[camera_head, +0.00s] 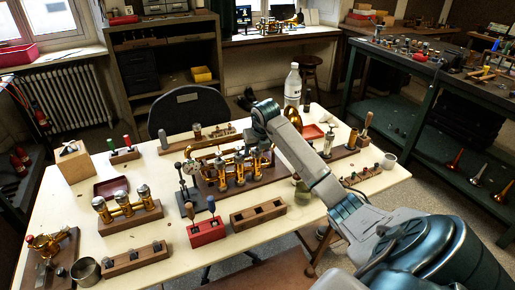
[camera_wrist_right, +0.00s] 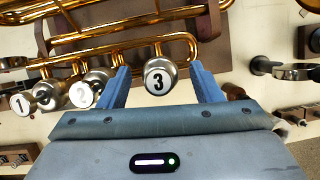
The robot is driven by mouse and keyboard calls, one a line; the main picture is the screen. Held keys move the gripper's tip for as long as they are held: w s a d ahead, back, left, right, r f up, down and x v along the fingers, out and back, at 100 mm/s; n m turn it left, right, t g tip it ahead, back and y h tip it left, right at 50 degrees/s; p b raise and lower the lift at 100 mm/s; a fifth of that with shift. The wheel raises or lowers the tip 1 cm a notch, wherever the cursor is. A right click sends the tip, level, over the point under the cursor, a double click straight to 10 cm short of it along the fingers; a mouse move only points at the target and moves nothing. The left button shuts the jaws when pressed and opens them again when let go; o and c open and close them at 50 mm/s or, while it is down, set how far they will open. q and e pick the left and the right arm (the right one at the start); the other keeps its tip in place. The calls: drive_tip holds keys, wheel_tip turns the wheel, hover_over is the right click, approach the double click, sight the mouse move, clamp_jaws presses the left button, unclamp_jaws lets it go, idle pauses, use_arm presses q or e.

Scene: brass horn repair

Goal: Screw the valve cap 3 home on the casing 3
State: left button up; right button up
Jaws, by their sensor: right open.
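In the right wrist view a silver valve cap with a white disc marked 3 (camera_wrist_right: 158,80) sits at the end of the brass tubing. Casing 3 below it is mostly hidden by the cap. My right gripper (camera_wrist_right: 161,84) is open, with one blue finger on each side of the cap and gaps visible. I cannot tell how far the cap is screwed down. In the head view the brass horn (camera_head: 238,172) stands on a wooden base on the table, and my right arm reaches over its right side. My left gripper is not in view.
Silver tops marked 1 (camera_wrist_right: 20,103) and 2 (camera_wrist_right: 85,94) stand left of cap 3. On the table (camera_head: 310,217) are a red block (camera_head: 207,232), a wooden block with holes (camera_head: 258,214), a dial gauge stand (camera_head: 187,195) and a clear bottle (camera_head: 293,86).

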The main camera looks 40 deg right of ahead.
drive_tip(key=shift+s+r, duration=0.25)
drive_tip(key=shift+r, duration=0.45)
drive_tip(key=b+v, duration=0.2)
drive_tip(key=v, duration=0.6)
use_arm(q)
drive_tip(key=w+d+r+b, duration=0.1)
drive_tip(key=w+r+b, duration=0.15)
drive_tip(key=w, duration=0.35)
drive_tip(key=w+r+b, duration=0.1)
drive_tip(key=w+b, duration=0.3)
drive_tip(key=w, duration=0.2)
use_arm(e)
drive_tip(key=d+n+y, duration=0.4)
drive_tip(key=n+y, duration=0.1)
drive_tip(key=n, duration=0.7)
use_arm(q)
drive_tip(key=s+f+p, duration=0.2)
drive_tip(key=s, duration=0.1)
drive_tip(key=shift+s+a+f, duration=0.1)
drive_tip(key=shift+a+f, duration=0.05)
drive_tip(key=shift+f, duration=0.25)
use_arm(e)
drive_tip(key=shift+g+h, duration=0.3)
drive_tip(key=x, duration=1)
drive_tip(key=shift+w, duration=0.2)
drive_tip(key=shift+c, duration=0.5)
